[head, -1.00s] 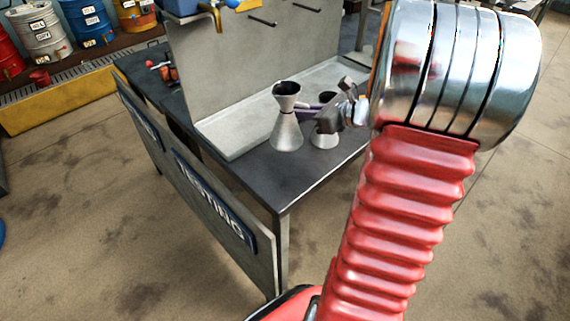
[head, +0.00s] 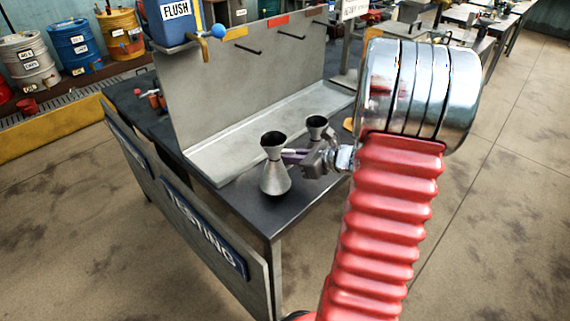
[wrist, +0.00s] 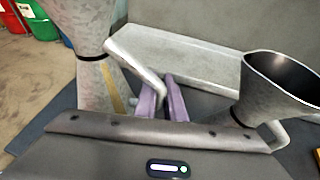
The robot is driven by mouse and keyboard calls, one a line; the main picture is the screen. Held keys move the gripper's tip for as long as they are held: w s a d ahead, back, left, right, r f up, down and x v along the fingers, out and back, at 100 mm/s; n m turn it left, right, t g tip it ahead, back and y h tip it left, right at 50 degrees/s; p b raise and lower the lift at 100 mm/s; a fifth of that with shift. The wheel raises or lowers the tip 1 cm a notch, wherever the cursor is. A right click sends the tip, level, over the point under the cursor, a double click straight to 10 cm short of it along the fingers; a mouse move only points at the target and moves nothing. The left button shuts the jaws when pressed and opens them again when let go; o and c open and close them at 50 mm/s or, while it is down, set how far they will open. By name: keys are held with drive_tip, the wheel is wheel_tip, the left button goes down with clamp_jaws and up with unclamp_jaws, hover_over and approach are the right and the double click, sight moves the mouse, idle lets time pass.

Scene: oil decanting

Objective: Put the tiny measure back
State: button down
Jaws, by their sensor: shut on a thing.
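The measure in my gripper, which I take as the tiny measure (head: 275,180), is a grey metal hourglass shape with a dark neck band and a side handle. It is upright over the near end of the bench; I cannot tell whether its base touches the top. It also shows at the left of the wrist view (wrist: 90,22). My gripper (head: 291,156), with purple fingers, is to its right. In the wrist view the fingers (wrist: 163,98) are shut on its handle. A second, similar measure (head: 317,122) stands behind my gripper, its lower part hidden; the wrist view shows its open mouth (wrist: 288,80).
The dark bench top (head: 262,222) is clear towards its near corner. A pale tray (head: 225,160) runs along the upright back panel (head: 240,85), which has several pegs. A blue FLUSH tank (head: 170,25) with a brass tap is above the panel's left end.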

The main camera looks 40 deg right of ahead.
drive_tip(key=shift+f, duration=1.55)
drive_tip(key=shift+f, duration=0.1)
drive_tip(key=c, duration=1.8)
unclamp_jaws()
drive_tip(key=shift+c, duration=0.2)
drive_tip(key=shift+s+d+r, duration=0.1)
drive_tip(key=shift+s+r, duration=0.05)
drive_tip(key=shift+r, duration=0.05)
drive_tip(key=v, duration=1.1)
drive_tip(key=shift+s+d, duration=0.15)
drive_tip(key=shift+s, duration=0.2)
